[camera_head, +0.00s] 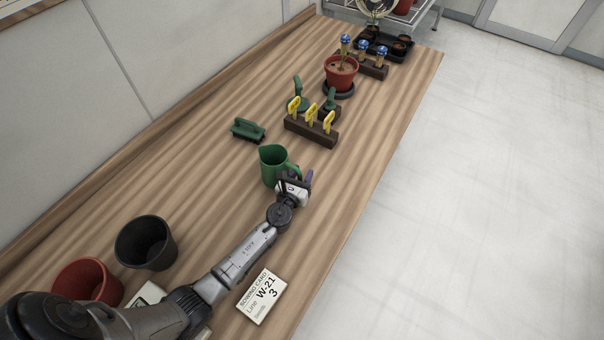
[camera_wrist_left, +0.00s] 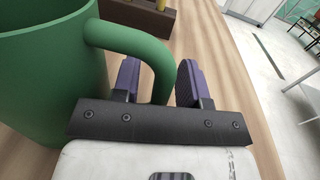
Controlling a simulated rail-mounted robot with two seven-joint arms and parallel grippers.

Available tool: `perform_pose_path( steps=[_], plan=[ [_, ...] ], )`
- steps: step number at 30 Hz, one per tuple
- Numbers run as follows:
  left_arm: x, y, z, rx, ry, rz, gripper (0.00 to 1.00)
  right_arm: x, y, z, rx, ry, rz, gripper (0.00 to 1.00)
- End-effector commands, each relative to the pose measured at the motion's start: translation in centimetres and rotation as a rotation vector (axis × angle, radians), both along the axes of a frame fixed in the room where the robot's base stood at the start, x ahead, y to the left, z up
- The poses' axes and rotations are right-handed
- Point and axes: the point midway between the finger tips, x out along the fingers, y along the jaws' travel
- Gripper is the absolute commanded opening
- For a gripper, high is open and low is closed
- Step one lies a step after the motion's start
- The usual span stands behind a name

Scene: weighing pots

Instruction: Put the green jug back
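The green jug (camera_head: 272,168) stands upright on the wooden bench near the middle of the head view. My left gripper (camera_head: 299,183) is at its handle side. In the left wrist view, the jug's body (camera_wrist_left: 45,75) fills the left side. Its handle (camera_wrist_left: 160,72) passes between the two purple-padded fingers of my left gripper (camera_wrist_left: 158,82). The fingers stand apart, one on each side of the handle, with what look like small gaps. My right gripper is not in view.
A black pot (camera_head: 146,243), a red pot (camera_head: 86,282) and a sowing card (camera_head: 262,297) lie nearer. The bench's right edge drops to the floor.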

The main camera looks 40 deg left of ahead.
Motion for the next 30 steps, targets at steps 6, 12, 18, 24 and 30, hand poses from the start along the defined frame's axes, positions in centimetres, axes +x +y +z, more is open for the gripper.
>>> perform_pose_path(
  steps=[6, 12, 18, 24, 30],
  plan=[
    [0.0, 0.0, 0.0, 0.000, 0.000, 0.000, 0.41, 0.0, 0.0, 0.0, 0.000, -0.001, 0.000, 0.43],
    [-1.0, -0.3, 0.4, 0.001, 0.002, -0.001, 0.41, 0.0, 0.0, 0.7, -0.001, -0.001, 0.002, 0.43],
    [-4.1, -1.0, 0.4, 0.001, 0.002, -0.001, 0.41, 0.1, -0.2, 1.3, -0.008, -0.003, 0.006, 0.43],
    [-6.3, -1.5, 0.4, 0.001, 0.001, -0.001, 0.41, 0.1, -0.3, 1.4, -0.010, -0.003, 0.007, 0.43],
    [-7.3, -1.7, 0.4, 0.000, 0.000, 0.000, 0.41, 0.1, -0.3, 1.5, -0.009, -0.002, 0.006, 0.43]
  ],
)
